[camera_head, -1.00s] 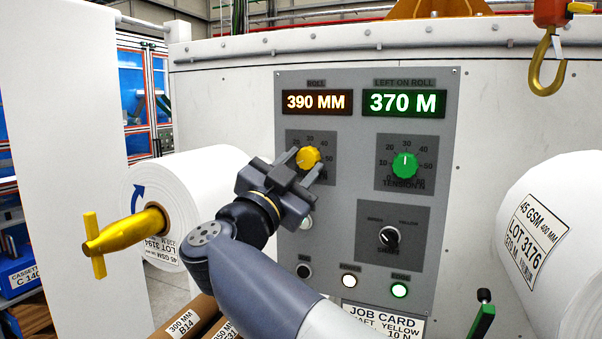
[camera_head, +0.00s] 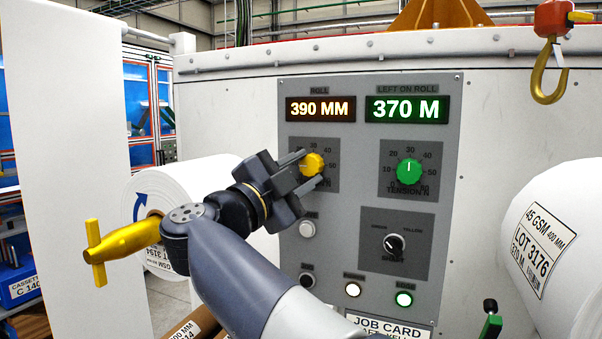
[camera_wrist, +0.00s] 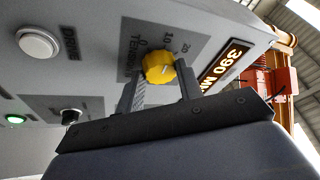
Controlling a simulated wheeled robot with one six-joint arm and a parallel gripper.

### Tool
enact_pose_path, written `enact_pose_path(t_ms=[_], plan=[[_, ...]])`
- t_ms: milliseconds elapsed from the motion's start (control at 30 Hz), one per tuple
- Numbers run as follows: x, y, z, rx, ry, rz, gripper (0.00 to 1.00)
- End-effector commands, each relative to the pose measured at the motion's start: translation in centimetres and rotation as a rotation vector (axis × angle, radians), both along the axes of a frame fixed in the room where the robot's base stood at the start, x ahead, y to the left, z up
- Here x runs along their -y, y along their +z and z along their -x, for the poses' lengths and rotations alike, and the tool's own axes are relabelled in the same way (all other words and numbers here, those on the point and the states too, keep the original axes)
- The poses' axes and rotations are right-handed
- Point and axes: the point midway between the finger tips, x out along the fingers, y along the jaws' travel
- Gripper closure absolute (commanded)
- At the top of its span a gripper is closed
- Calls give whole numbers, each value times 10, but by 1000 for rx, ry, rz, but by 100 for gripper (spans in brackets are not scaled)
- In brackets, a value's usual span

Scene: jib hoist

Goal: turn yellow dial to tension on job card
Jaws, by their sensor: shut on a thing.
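The yellow dial (camera_head: 312,164) sits on the upper left of the grey control panel, below the orange 390 MM display. My gripper (camera_head: 306,169) is shut on it, one finger on each side. In the wrist view the yellow dial (camera_wrist: 158,68) shows between the fingers (camera_wrist: 160,85), with a white pointer mark on its face. My gripper hides much of its scale in the head view. The job card (camera_head: 388,328) is at the panel's bottom, its lower part cut off by the frame edge.
A green dial (camera_head: 409,172) and a black selector (camera_head: 394,244) are on the panel's right. A yellow-handled shaft (camera_head: 125,240) with a white roll stands at left. Another white roll (camera_head: 560,230) is at right. A hook (camera_head: 548,75) hangs upper right.

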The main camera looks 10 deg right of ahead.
Motion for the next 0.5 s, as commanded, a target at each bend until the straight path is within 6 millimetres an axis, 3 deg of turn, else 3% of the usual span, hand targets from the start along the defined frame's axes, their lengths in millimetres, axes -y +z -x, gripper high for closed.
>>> enact_pose_path(t_ms=[267, 300, 500], plan=[[0, 1, 0, 1, 1, 0, 88], [0, 1, 0, 1, 1, 0, 62], [0, 0, 0, 0, 0, 1, 46]])
